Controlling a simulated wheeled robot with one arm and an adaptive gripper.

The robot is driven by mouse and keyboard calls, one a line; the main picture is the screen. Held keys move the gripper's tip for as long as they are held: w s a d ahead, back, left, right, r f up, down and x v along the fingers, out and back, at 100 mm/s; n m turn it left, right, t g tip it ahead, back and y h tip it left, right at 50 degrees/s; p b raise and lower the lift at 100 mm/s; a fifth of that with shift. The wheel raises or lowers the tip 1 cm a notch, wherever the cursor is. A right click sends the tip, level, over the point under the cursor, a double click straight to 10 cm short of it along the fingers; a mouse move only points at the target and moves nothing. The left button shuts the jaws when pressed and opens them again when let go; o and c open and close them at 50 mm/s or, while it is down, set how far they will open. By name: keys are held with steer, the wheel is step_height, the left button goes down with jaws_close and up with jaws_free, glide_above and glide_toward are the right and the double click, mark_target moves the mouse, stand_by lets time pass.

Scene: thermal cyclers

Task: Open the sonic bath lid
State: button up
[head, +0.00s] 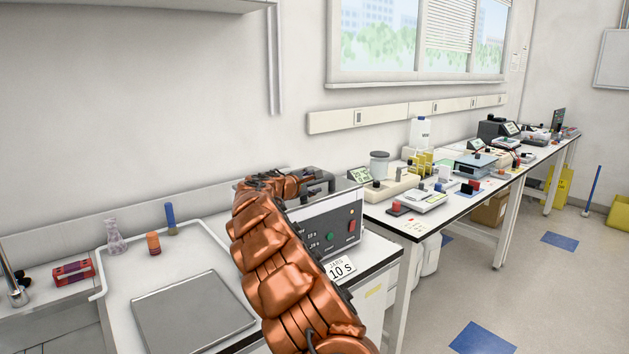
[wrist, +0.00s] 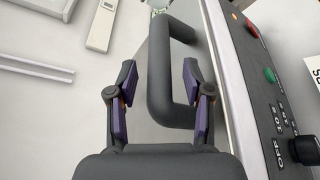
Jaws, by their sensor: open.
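The sonic bath (head: 325,228) is a box with a dark front panel, a green and a red button, on the bench at the picture's centre. In the wrist view its closed grey lid (wrist: 205,52) carries a dark, bent bar handle (wrist: 160,88). My gripper (wrist: 159,72) is open above the lid, one purple-padded finger on each side of the handle's long bar. I see gaps between the pads and the bar. In the head view my copper arm hides much of the bath, and a dark part (head: 318,180) at its end is too small to sort into gripper or handle.
A white tray (head: 115,290) with a grey plate (head: 192,312) lies left of my arm. A second bench with several instruments runs right; the aisle floor (head: 535,290) is clear.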

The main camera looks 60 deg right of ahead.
steer(key=shift+x, duration=0.85)
steer(key=shift+c, duration=0.2)
jaws_close()
steer(key=shift+f, duration=0.1)
